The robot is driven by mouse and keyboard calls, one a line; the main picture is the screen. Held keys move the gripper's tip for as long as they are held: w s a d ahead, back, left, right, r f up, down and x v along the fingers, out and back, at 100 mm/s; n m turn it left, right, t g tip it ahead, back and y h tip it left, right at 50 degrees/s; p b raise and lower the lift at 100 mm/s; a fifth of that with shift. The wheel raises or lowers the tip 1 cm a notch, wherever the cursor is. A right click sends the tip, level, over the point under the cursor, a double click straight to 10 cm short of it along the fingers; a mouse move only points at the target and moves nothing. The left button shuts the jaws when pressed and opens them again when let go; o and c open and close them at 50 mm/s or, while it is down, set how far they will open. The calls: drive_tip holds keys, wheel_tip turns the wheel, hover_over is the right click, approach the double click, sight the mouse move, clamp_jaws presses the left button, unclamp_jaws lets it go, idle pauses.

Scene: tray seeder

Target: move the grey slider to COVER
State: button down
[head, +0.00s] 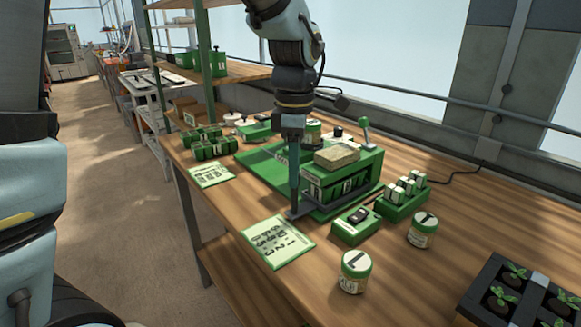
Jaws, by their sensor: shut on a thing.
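The tray seeder is a green machine (345,175) on the wooden bench, with a row of labelled compartments in its front. My gripper (292,208) points straight down at the machine's front left corner. It is shut on a small grey piece low at that corner, which looks like the grey slider (305,211). The fingers hide part of the slider and of the machine's left side. A COVER mark cannot be read at this size.
A tan block (337,155) lies on the machine. In front are a green switch box (357,225), a printed card (277,242) and two jars (355,271), (423,230). A green rack of bottles (402,198) stands right. A seedling tray (520,295) is front right. Bare bench lies between.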

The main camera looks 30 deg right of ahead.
drive_tip(key=c, duration=0.9)
unclamp_jaws()
drive_tip(key=shift+s+d, duration=0.1)
drive_tip(key=shift+s, duration=0.25)
drive_tip(key=shift+o, duration=1.4)
drive_tip(key=shift+w, duration=0.1)
wheel_tip(320, 180, up, 11)
drive_tip(key=shift+b, duration=0.4)
drive_tip(key=shift+f, duration=0.15)
drive_tip(key=w+a+f+m, duration=0.3)
drive_tip(key=w+a+f, duration=0.2)
drive_tip(key=w+a, duration=0.3)
drive_tip(key=s+a+f+m, duration=0.1)
drive_tip(key=a+f+m, duration=0.3)
drive_tip(key=a, duration=0.8)
drive_tip(key=a+f+m+t+p, duration=0.1)
drive_tip(key=a+f+m, duration=0.4)
drive_tip(key=a, duration=0.7)
drive_tip(key=shift+s+a+f+t, duration=0.2)
drive_tip(key=shift+s+f+t, duration=0.15)
drive_tip(key=shift+f, duration=0.55)
